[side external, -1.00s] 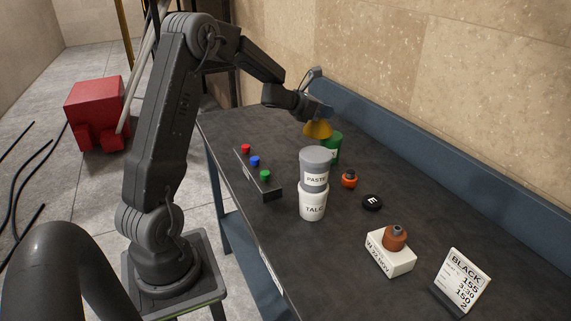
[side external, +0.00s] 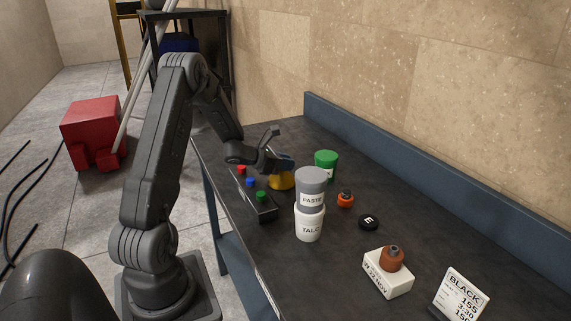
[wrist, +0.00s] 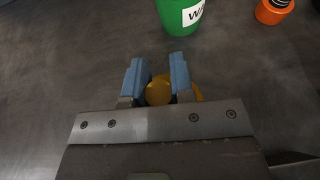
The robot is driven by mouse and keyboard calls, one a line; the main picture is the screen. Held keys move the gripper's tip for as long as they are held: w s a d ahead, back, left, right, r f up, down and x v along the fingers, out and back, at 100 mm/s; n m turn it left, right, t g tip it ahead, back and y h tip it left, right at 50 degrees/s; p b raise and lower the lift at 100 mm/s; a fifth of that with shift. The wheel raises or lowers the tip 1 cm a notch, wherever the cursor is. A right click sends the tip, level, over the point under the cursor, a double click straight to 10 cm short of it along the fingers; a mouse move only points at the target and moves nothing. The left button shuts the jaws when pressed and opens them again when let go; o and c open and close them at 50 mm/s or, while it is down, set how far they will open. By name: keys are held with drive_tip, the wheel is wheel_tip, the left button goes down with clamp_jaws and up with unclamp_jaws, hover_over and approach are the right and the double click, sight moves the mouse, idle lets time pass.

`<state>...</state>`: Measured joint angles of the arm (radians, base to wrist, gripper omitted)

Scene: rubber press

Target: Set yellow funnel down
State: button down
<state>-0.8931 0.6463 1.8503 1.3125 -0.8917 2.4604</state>
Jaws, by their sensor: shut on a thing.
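The yellow funnel (side external: 281,181) is low over or on the dark table (side external: 345,262), between the button box and the green container. I cannot tell whether it touches the table. My gripper (side external: 285,164) is above it and shut on it. In the wrist view the yellow funnel (wrist: 160,91) shows between the two blue fingers of my gripper (wrist: 158,84), with part of its rim to the right of them. The rest of the funnel is hidden by the fingers and gripper body.
The green container (side external: 326,163) stands just right of the funnel. The button box (side external: 253,199) with red, blue and green buttons is to the left. The grey PASTE tub (side external: 311,183) sits on the white TALC tub (side external: 309,223) in front. An orange-red bottle (side external: 345,199) stands nearby.

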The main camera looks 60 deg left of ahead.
drive_tip(key=shift+f, duration=0.2)
drive_tip(key=c, duration=1)
unclamp_jaws()
drive_tip(key=shift+r, duration=0.1)
